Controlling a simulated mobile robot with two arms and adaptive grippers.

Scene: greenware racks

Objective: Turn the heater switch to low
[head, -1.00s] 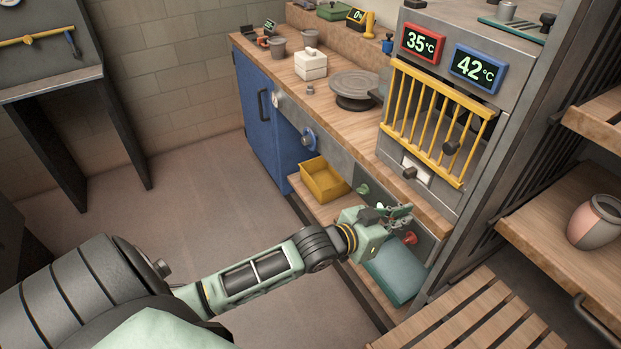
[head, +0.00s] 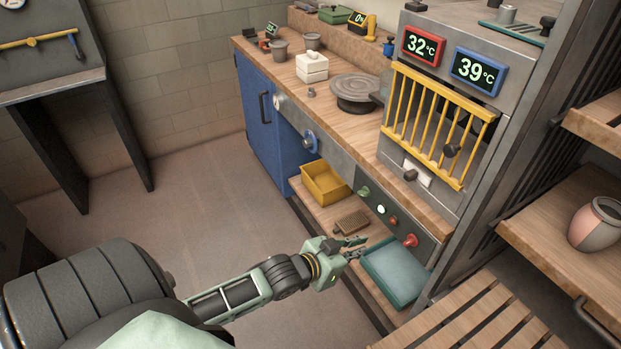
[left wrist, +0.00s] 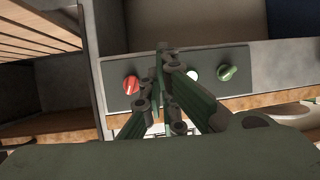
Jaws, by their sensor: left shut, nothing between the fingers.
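A grey control panel under the worktop carries a green knob (head: 364,191), a lit whitish button (head: 381,209), a small reddish part (head: 393,222) and a red knob (head: 410,241). I cannot tell which is the heater switch, and no low mark is readable. The left wrist view also shows the red knob (left wrist: 131,85), the whitish button (left wrist: 192,75) and the green knob (left wrist: 228,72). My left gripper (head: 360,247) is shut and empty, in front of the panel and apart from it. In the wrist view its fingers hide the panel's middle. My right gripper is not in view.
A teal bin (head: 396,275), a brown brush-like block (head: 352,222) and a yellow tray (head: 325,183) are on the lower shelf. The heater cabinet has a yellow grille (head: 433,122), a red display reading 32 (head: 423,45) and a blue display reading 39 (head: 476,70).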

